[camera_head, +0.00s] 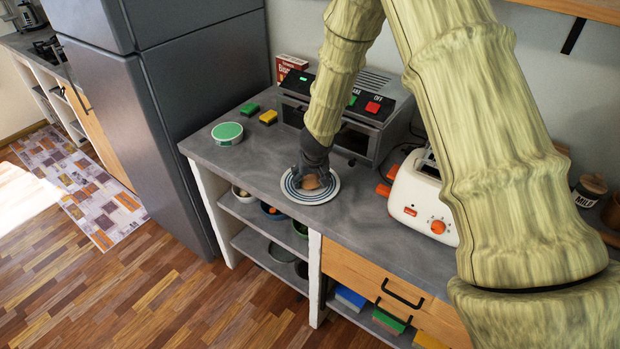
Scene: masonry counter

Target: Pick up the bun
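The bun (311,182) is a small brown shape on a white plate with blue rings (322,196), near the front edge of the grey counter. My gripper (312,178) is dark and points down at the plate, right over and around the bun. The gripper hides much of the bun. I cannot tell whether its fingers touch or hold the bun.
A white toaster (422,198) with orange knobs stands to the right of the plate. A toaster oven (350,115) is behind my gripper. A green round tin (227,133) and green and yellow sponges (268,117) lie at left. Open shelves with bowls (243,194) are below.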

